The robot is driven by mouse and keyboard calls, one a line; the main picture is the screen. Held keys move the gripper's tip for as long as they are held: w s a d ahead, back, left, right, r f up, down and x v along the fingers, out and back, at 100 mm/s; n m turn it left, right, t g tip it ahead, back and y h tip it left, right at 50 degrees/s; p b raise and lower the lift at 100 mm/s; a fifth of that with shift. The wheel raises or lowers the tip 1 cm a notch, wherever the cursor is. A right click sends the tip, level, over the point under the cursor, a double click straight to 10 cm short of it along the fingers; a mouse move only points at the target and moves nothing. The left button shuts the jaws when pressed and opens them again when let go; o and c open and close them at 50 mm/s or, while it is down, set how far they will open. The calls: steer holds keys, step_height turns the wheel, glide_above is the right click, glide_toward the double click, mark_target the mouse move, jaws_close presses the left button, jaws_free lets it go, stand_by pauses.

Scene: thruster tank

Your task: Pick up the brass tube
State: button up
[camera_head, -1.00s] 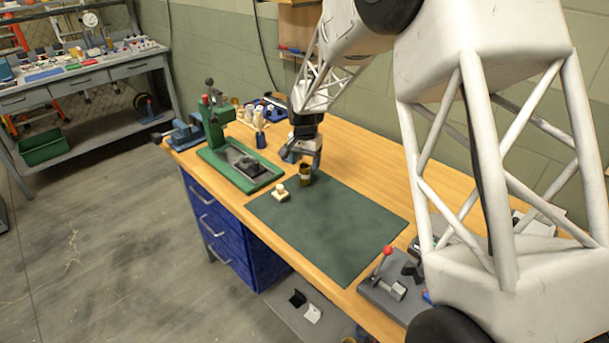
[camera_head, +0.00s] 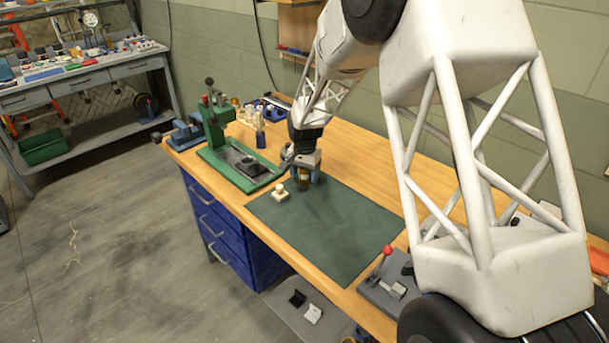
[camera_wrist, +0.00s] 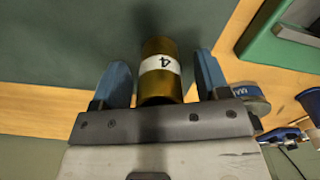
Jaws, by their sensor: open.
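The brass tube (camera_head: 303,178) stands on the green mat (camera_head: 330,225) near its far left corner. In the wrist view the tube (camera_wrist: 160,88) has a white band marked "4". My gripper (camera_head: 305,174) is over the tube. In the wrist view the blue fingers of my gripper (camera_wrist: 161,80) are open, one on each side of the tube, with a gap on both sides. The tube's lower end is partly hidden by the gripper body.
A green press (camera_head: 225,150) stands left of the mat. A red-knobbed lever fixture (camera_head: 385,270) is at the near right. The mat's middle is clear.

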steer(key=c, duration=1.1)
steer(key=shift+r, duration=0.15)
steer(key=shift+r, duration=0.45)
steer(key=shift+s+r, duration=0.15)
steer(key=shift+r, duration=0.45)
steer(key=shift+s+r, duration=0.15)
steer(key=shift+r, duration=0.45)
steer(key=s+d, duration=0.1)
steer(key=s, duration=0.4)
steer(key=s+d+r, duration=0.1)
steer(key=s, duration=0.4)
steer(key=s+d, duration=0.1)
steer(key=s, duration=0.4)
steer(key=shift+d+r, duration=0.2)
steer(key=shift+d, duration=0.1)
